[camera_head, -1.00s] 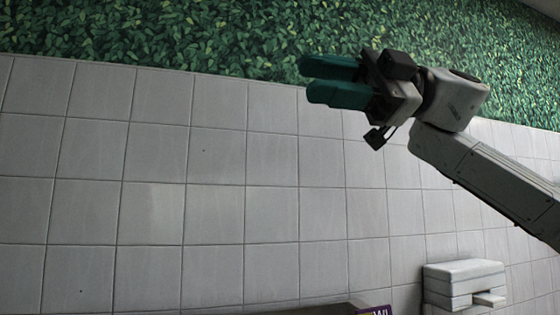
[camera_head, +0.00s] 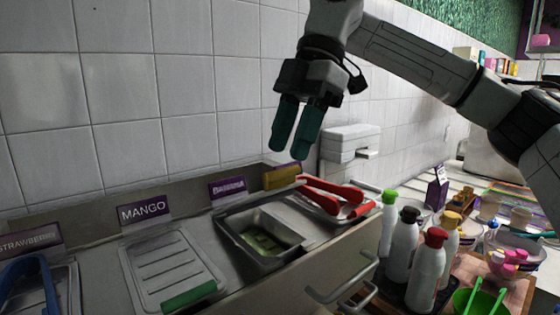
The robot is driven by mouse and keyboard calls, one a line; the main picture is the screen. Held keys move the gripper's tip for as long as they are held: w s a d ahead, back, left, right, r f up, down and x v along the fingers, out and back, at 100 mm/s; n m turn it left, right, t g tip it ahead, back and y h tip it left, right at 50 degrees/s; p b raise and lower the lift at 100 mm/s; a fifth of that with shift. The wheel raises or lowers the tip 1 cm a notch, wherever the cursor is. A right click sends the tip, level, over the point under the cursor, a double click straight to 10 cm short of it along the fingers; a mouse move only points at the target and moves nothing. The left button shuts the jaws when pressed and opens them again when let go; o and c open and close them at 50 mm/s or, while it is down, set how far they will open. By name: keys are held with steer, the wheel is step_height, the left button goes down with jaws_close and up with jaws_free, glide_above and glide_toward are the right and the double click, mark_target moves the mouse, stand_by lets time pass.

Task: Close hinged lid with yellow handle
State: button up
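The yellow handle (camera_head: 282,177) shows at the back of the counter, beside a purple label. It lies above and behind an open metal bin (camera_head: 250,258) with greenish contents. The lid it belongs to appears raised, but its panel is hard to make out. My gripper (camera_head: 287,156) points down with two teal fingers, a narrow gap between them and nothing held. Its fingertips appear just above the yellow handle in the picture; the distance in depth cannot be told.
Several bottles (camera_head: 428,270) stand at right. A metal rail (camera_head: 345,290) fronts the counter.

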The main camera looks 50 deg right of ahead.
steer(key=shift+x, duration=2.2)
jaws_close()
